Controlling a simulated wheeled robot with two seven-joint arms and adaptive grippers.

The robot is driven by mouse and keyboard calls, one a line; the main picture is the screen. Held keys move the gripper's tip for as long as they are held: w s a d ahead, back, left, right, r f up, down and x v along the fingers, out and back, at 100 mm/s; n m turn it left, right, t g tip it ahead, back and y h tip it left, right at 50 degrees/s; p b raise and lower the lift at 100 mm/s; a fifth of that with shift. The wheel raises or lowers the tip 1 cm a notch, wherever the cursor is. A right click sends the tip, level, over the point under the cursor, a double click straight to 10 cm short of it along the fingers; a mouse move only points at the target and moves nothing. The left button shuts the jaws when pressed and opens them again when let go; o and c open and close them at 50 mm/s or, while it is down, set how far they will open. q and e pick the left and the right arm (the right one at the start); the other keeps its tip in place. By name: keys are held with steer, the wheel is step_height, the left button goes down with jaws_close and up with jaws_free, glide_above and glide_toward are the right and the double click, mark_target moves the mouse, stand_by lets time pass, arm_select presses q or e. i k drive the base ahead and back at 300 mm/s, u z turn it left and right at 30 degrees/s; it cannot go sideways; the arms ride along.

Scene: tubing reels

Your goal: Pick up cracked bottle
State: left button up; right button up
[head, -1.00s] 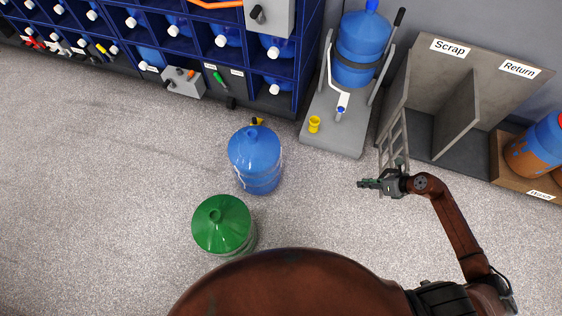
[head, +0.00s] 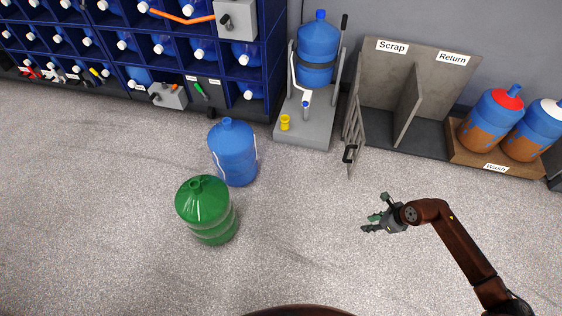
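A blue bottle (head: 233,155) with thin white jagged lines down its sides, which look like cracks, stands upright on the floor left of centre. A green bottle (head: 206,212) stands just in front of it, slightly to the left. My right gripper (head: 370,222) is over the floor, well to the right of both bottles. Its fingers look spread with nothing between them. My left gripper is out of view.
A blue rack (head: 271,62) of bottles lines the back left. A grey stand (head: 311,128) holds another blue bottle. Scrap and Return bays (head: 425,93) with an open gate (head: 352,140) stand behind my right gripper. A Wash tray (head: 490,163) holds orange-filled bottles. The central floor is clear.

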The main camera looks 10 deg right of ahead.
mark_target(231, 143)
steer(key=u, duration=0.7)
steer(key=i, duration=0.75)
steer(key=u, duration=0.95)
steer(key=i, duration=2.15)
steer(key=z, duration=1.1)
steer(key=i, duration=0.8)
steer(key=z, duration=1.25)
steer(key=i, duration=0.2)
steer(key=z, duration=0.05)
